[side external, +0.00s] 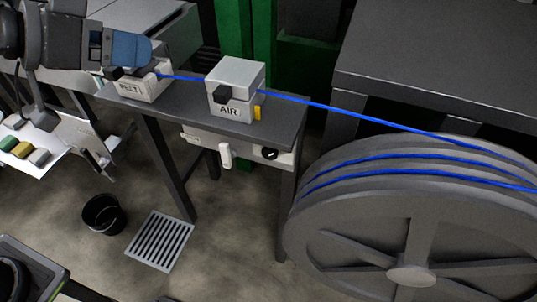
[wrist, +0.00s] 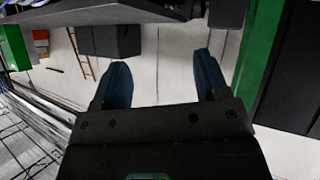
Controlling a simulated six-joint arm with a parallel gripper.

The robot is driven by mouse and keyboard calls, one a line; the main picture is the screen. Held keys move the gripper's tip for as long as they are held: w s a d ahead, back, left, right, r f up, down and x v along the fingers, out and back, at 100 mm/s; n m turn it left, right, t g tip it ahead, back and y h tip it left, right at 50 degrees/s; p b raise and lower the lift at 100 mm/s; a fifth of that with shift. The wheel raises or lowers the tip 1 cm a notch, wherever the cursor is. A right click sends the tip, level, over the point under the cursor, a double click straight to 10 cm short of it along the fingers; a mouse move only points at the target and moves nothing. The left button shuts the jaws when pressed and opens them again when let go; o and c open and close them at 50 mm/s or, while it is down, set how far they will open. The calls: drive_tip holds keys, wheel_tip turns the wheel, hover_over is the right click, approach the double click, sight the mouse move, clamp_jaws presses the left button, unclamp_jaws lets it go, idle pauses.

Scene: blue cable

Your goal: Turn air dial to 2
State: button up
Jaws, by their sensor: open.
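The AIR box (side external: 248,76) is a light grey block on the narrow dark bench, with "AIR" on its front. Its black dial (side external: 223,95) sticks out of the front face above the label. The number it points to is too small to read. My gripper (side external: 148,52) is at the upper left, above the other labelled box and left of the AIR box, apart from the dial. In the wrist view my gripper (wrist: 162,62) has two blue fingers spread apart with nothing between them. The dial is not visible in the wrist view.
A second labelled box (side external: 147,90) stands left on the bench (side external: 188,100). A blue cable (side external: 330,108) runs from it past the AIR box to a large grey reel (side external: 405,225). A yellow piece (side external: 257,113) sits beside the AIR label. A black bucket (side external: 104,214) stands on the floor.

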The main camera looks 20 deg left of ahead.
sight(269, 156)
drive_tip(key=w+d+f+n+t+y, duration=0.1)
drive_tip(key=w+d+f+t+y, duration=0.1)
drive_tip(key=d+t, duration=0.35)
drive_tip(key=w+d+f+n+t+y, duration=0.2)
drive_tip(key=d+f+y, duration=0.1)
drive_tip(key=d, duration=0.6)
wheel_tip(269, 156, down, 31)
drive_tip(key=w, duration=1.3)
drive_tip(key=shift+a+r, duration=0.2)
drive_tip(key=shift+a, duration=0.1)
drive_tip(key=c, duration=0.9)
